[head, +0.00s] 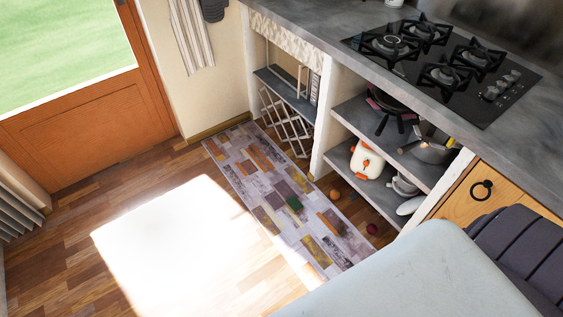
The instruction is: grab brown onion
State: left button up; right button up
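A small round orange-brown thing (335,194), which looks like the brown onion, lies on the floor by the edge of the patterned rug (262,190), near the foot of the open shelves. It is too small in the picture to be sure of. Neither of my grippers shows in the head view, so I cannot see whether they are open or shut.
A dark red round thing (371,229) and a green thing (294,203) lie on or by the rug. Shelves under the counter (315,22) hold a white-and-orange pot (367,161) and pans. A gas hob (440,65) is on top. The wooden floor left is clear.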

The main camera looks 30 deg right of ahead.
aim_at(335, 195)
jog(key=i+j, duration=0.1)
jog(key=i, duration=0.55)
jog(key=i+z, duration=0.1)
jog(key=i, duration=0.5)
jog(key=i+j, duration=0.2)
jog(key=i, duration=0.45)
jog(key=z, duration=0.05)
